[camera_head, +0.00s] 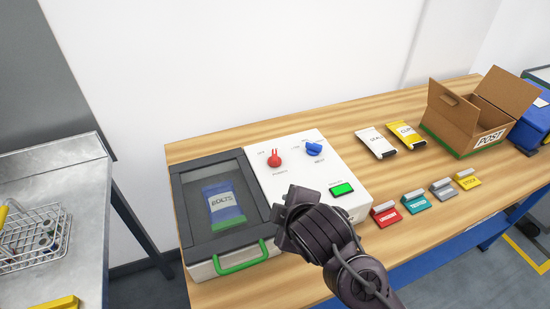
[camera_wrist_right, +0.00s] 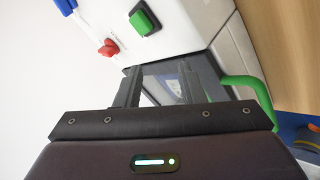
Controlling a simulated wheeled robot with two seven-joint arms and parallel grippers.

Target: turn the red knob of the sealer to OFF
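The sealer (camera_head: 255,180) stands on the wooden table, a white control panel beside a dark-framed lid. Its red knob (camera_head: 274,160) is on the upper left of the panel, its narrow part pointing roughly up; the small labels around it are too blurred to read surely. The red knob also shows in the right wrist view (camera_wrist_right: 108,47), beyond the fingertips. My right gripper (camera_wrist_right: 163,70) is open and empty, its fingers apart. In the head view the right gripper (camera_head: 287,207) is over the panel's lower left, apart from the red knob. My left gripper is not in view.
A blue knob (camera_head: 314,149) and a green button (camera_head: 342,188) share the panel. A bag marked BOLTS (camera_head: 224,204) lies under the lid, which has a green handle (camera_head: 241,260). Pouches, coloured stamps and an open cardboard box (camera_head: 462,129) are to the right.

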